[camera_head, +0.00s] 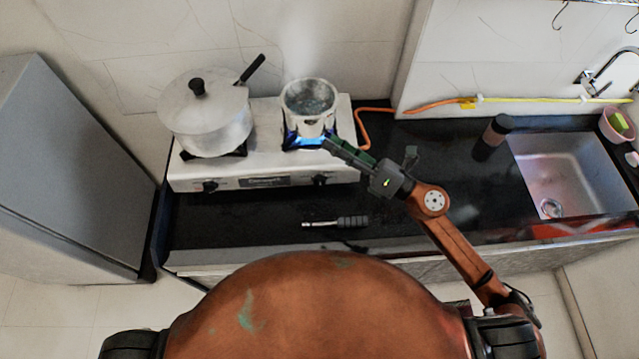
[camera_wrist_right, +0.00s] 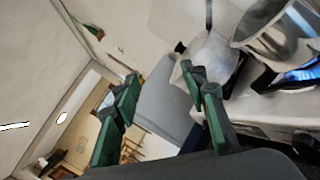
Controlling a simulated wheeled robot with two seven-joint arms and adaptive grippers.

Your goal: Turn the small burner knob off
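A white two-burner stove (camera_head: 265,150) stands on the dark counter. Its right knob (camera_head: 319,180) is on the front panel below the smaller pot, and its left knob (camera_head: 210,186) is below the big pot. The small open pot (camera_head: 308,122) steams over a lit blue flame (camera_head: 300,139). My right gripper (camera_head: 370,149) is open and empty at the stove's right front corner, to the right of and above the right knob in the picture. In the right wrist view its two green fingers (camera_wrist_right: 160,78) are spread apart with nothing between them. My left gripper is out of view.
A lidded pot (camera_head: 207,125) with a long handle stands on the left burner. A metal tool (camera_head: 336,222) with a dark grip lies on the counter before the stove. An orange hose (camera_head: 400,109) runs behind. A dark cylinder (camera_head: 493,137) stands by the sink (camera_head: 565,175).

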